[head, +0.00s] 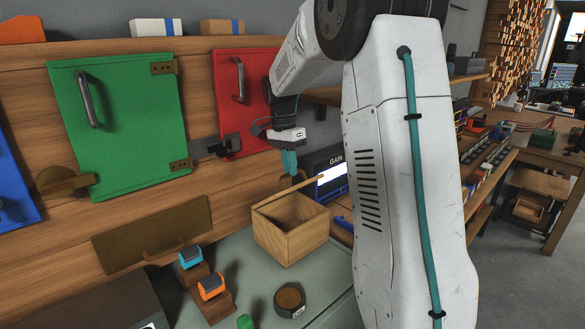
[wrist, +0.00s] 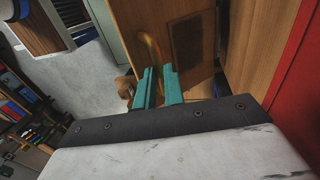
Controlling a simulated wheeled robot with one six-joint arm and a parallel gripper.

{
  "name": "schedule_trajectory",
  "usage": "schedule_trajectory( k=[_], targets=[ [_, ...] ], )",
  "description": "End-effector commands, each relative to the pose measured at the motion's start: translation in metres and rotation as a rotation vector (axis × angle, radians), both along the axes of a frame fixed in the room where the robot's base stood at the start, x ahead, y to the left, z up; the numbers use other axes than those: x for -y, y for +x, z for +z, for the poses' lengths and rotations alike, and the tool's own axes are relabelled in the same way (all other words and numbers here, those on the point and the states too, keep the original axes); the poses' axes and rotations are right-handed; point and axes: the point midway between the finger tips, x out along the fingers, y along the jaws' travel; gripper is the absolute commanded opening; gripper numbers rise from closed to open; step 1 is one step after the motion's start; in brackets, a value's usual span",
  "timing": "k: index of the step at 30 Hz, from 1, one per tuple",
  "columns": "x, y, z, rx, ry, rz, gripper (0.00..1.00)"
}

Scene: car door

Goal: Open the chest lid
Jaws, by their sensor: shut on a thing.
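The chest is a light wooden box (head: 290,240) on the grey-green bench in the head view. Its upper inside shows, and its thin lid (head: 272,199) is seen nearly edge-on, raised at a slant above the rim. My gripper (head: 290,172) points down at the lid, with its teal fingers just above it. In the wrist view, the teal fingers (wrist: 158,88) are closed around a curved brass-coloured handle (wrist: 153,50) in front of a wooden panel, which appears to be the lid. The exact contact is partly hidden by the fingers.
A red door (head: 232,85) and a green door (head: 118,125) are on the wooden wall behind. A dark device marked GAIN (head: 328,165) stands close behind the box. Blue and orange switches (head: 211,285) and a round dark tin (head: 289,300) occupy the bench in front.

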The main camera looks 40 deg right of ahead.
Motion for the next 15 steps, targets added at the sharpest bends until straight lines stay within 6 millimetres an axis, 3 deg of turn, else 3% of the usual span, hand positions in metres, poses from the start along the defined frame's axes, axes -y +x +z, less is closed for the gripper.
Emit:
schedule_trajectory(
  k=[9,10,11,12,15],
  targets=[
    [-0.0021,0.0023,-0.0062,0.000,0.004,0.001,0.00],
    [-0.0021,0.0024,-0.0063,0.001,0.004,0.001,0.19],
    [-0.0021,0.0024,-0.0063,0.001,0.004,0.001,0.27],
    [-0.0020,0.0022,-0.0060,0.000,0.004,0.001,0.32],
    [-0.0014,0.0017,-0.0046,0.001,0.003,0.000,0.32]
  ],
)
